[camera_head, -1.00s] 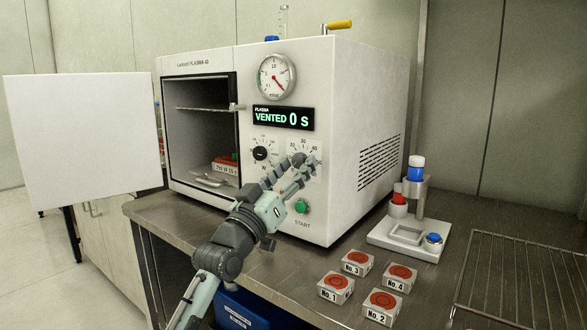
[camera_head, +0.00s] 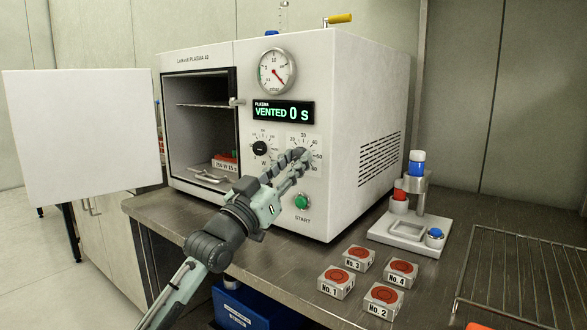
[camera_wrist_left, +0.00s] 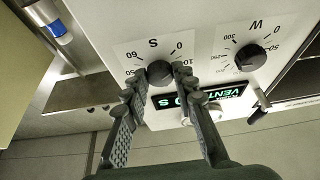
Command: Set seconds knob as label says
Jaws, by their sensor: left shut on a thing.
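The plasma oven (camera_head: 366,115) stands on the bench, its chamber open at the left. My left gripper (camera_head: 304,158) is at its front panel, shut on the seconds knob (camera_wrist_left: 160,73), which the fingers largely hide in the head view. In the left wrist view the black knob, under the letter S, sits between the fingertips of my left gripper (camera_wrist_left: 162,88). Its pointer is hard to read. The display (camera_head: 283,114) reads VENTED 0 s. My right gripper is not in view.
The watts knob (camera_head: 260,148) is left of my gripper and the green START button (camera_head: 302,202) below it. Numbered boxes (camera_head: 336,282), a small stand (camera_head: 410,235) and a wire rack (camera_head: 515,265) are on the bench. The white door (camera_head: 82,125) is swung open.

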